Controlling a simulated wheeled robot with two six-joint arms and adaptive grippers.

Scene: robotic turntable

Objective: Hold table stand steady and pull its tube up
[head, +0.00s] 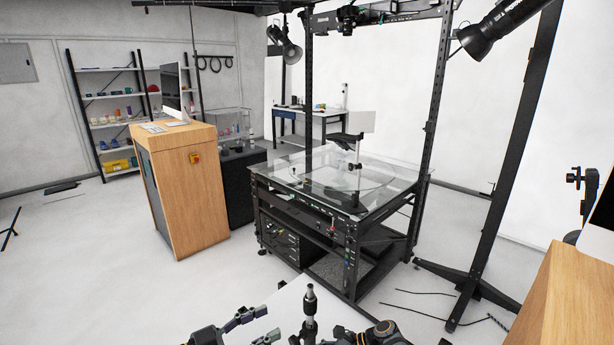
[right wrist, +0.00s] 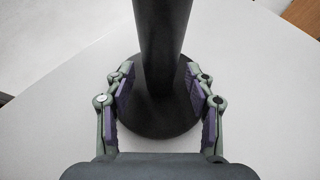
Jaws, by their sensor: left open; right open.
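The black table stand (head: 309,325) is upright on a white tabletop (head: 288,304) at the bottom of the head view. Its tube (head: 310,298) ends in a thicker top part. The left gripper (head: 257,326) is open and empty, to the left of the stand and apart from it. In the right wrist view, the right gripper (right wrist: 160,84) is open, with one finger on each side of the lower tube (right wrist: 162,45), above the round black base (right wrist: 160,122). Gaps show between the fingers and the tube. The stand's foot is out of the head view.
A black-framed turntable rig (head: 350,235) stands beyond the white tabletop. A wooden cabinet (head: 195,200) is at the left, and a wooden surface (head: 565,300) is at the lower right. Thin cables (head: 425,293) lie on the floor at right.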

